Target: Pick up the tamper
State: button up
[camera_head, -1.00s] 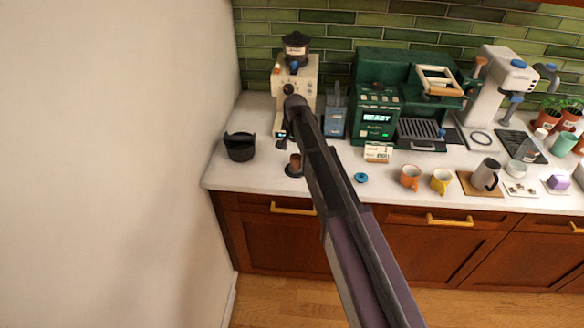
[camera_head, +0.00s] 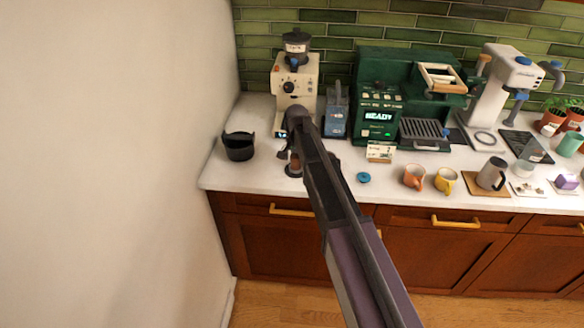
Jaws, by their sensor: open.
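The tamper (camera_head: 294,170) stands upright on the counter near its front edge at the left, with a brown handle over a dark base. My gripper (camera_head: 290,153) is open at the far end of my arm, just above and around the top of the tamper's handle as seen from here. The gripper is small and dark and partly hidden by my arm. I cannot tell whether a finger touches the handle.
A black knock bin (camera_head: 239,147) stands left of the tamper, near the wall. A cream grinder (camera_head: 296,82) is behind my gripper. A blue round object (camera_head: 363,177) and an orange cup (camera_head: 414,177) lie to the right. The green espresso machine (camera_head: 378,115) stands behind.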

aim_at(296, 155)
dwell(0.3)
jog(key=c, duration=1.2)
jog(key=shift+r, duration=0.15)
notch_tip(296, 155, up, 4)
jog(key=p, duration=0.3)
jog(key=shift+f+p, duration=0.25)
jog(key=shift+p, duration=0.15)
jog(key=s, duration=0.5)
jog(key=s+d, duration=0.1)
jog(key=s, duration=0.4)
jog(key=s+r+p, duration=0.1)
jog(key=s, duration=0.5)
jog(key=shift+d+r, duration=0.1)
jog(key=shift+d, duration=0.05)
